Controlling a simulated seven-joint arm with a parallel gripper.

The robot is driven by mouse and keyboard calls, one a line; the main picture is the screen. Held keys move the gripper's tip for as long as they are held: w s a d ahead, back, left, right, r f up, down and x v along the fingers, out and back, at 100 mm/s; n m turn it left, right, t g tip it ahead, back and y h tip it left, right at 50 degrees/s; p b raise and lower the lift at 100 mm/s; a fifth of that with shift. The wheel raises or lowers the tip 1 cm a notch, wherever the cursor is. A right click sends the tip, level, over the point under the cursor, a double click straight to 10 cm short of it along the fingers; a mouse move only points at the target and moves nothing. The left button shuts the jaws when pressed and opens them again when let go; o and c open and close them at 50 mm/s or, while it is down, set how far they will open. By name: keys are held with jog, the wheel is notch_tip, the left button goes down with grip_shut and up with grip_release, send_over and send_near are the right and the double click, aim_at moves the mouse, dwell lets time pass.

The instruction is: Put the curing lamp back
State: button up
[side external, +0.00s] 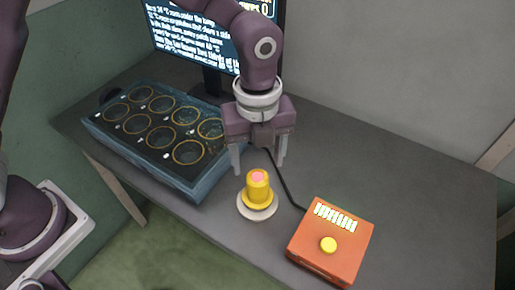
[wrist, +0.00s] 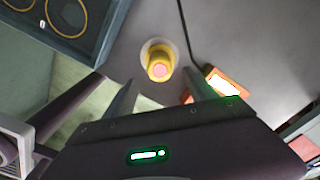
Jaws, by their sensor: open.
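The curing lamp, which I take to be the yellow cylinder with a pink top (side external: 258,188), stands upright on a round white base (side external: 258,212) on the table. In the wrist view the yellow lamp (wrist: 160,65) shows ahead of the fingers, about midway between them. My gripper (side external: 259,170) is open and empty, pointing down. It is above and behind the lamp in the side view, and the fingers do not appear to touch it.
A blue tray (side external: 185,185) with several round wells stands left of the lamp. An orange box (side external: 312,262) with a yellow knob and lit bars is to the right. A dark cable (side external: 288,188) runs behind the lamp. A monitor (side external: 190,45) stands at the back.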

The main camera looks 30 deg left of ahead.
notch_tip(320, 180, up, 4)
jog(key=shift+f, duration=0.15)
jog(key=s+a+r+n+t, duration=0.2)
jog(key=s+a+r+n, duration=0.2)
jog(key=a+r+n, duration=0.3)
jog(key=s+a+r+n+t, duration=0.1)
jog(key=s+a+r+n, duration=0.2)
jog(key=a+r+n, duration=0.35)
jog(key=s+a+n+t, duration=0.2)
jog(key=s+a+n, duration=0.5)
jog(key=s+n, duration=0.4)
jog(key=shift+s+a+f+n+t, duration=0.2)
jog(key=shift+f+n+t, duration=0.1)
jog(key=shift+n, duration=0.95)
